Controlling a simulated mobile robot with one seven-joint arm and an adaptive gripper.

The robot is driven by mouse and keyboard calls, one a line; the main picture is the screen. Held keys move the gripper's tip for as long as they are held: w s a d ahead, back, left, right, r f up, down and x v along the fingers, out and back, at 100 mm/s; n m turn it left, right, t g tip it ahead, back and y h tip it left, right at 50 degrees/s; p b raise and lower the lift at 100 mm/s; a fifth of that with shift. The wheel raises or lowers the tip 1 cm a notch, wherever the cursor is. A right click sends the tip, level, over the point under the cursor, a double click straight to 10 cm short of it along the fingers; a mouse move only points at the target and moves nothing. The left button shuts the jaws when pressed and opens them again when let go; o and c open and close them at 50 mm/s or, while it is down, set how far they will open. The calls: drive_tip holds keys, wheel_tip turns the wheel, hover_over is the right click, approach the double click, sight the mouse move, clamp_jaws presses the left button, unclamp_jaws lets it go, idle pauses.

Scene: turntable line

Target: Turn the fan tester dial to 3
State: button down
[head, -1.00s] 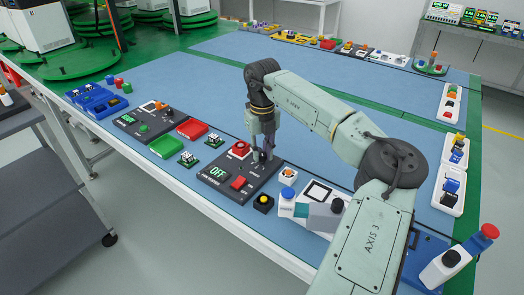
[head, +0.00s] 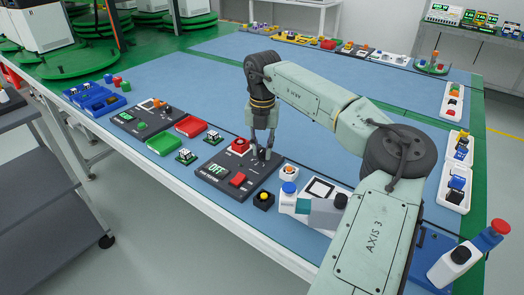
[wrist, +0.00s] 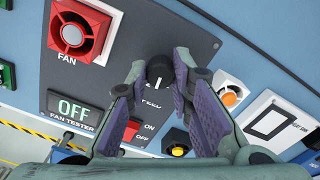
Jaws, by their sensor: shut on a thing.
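The fan tester (head: 209,187) is a dark panel at the front edge of the blue table. Its display (head: 217,168) reads OFF, also in the wrist view (wrist: 75,108). A red fan block (wrist: 80,30) and a red switch (head: 238,178) marked ON and OFF are on the panel. The black speed dial (wrist: 158,70) has a white pointer line toward the SPEED lettering. My gripper (head: 264,152) points down at the dial, and its purple-padded fingers (wrist: 160,78) are shut on it from both sides. The fingers hide most scale marks, so I cannot read the setting.
A yellow button box (head: 264,200) and an orange button box (head: 288,173) stand just right of the panel. A white device (head: 290,205) with a blue knob is further right. Red and green trays (head: 165,145) lie to the left. The table's middle is clear.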

sight(262, 150)
drive_tip(key=m+b, duration=0.2)
drive_tip(key=m, duration=0.3)
drive_tip(key=shift+m, duration=0.3)
drive_tip(key=m+b, duration=0.1)
drive_tip(key=m, duration=0.4)
drive_tip(key=shift+b, duration=0.4)
drive_tip(key=c, duration=1.4)
unclamp_jaws()
drive_tip(key=shift+r, duration=0.1)
wheel_tip(262, 150, up, 12)
drive_tip(key=shift+f, duration=0.1)
